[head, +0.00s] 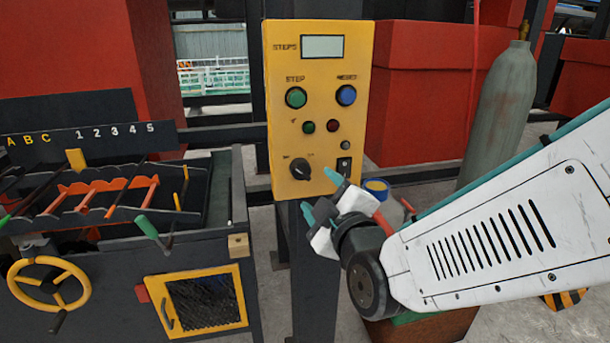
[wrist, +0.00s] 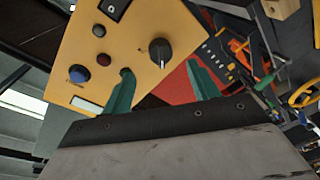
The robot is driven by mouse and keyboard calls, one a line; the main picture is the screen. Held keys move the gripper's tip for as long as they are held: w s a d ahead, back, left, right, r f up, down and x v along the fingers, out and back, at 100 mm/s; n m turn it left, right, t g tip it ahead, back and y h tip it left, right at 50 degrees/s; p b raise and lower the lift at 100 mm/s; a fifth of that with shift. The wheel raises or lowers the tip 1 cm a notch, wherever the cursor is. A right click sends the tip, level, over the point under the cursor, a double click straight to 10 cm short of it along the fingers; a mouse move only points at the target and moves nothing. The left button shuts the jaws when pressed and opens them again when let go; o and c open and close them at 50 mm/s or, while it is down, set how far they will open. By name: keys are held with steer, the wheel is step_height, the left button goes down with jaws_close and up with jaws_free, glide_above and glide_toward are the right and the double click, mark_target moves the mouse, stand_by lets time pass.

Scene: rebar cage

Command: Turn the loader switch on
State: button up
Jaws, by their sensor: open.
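A yellow control panel (head: 328,110) stands upright on a dark post. Its black rotary switch (head: 300,169) is at the lower left, with a small mark on either side. A black rocker switch (head: 344,167) sits at the lower right. I cannot read which one is the loader switch. My gripper (head: 322,195) is open and empty, just below and in front of the panel's lower edge. In the wrist view, the rotary knob (wrist: 160,50) shows ahead of and between my two teal fingertips (wrist: 160,72), apart from them. The rocker (wrist: 113,8) shows at the top.
A machine with a yellow handwheel (head: 48,284) and colored levers (head: 150,228) stands at the left. A grey gas cylinder (head: 497,115) stands at the right before red bins. A yellow-rimmed container (head: 376,186) is behind my gripper. Space before the panel is free.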

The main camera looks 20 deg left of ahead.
mark_target(304, 175)
steer(key=x, duration=0.7)
steer(key=shift+w+a+r, duration=0.15)
steer(key=shift+w+a, duration=0.05)
steer(key=shift+a, duration=0.2)
steer(key=c, duration=1)
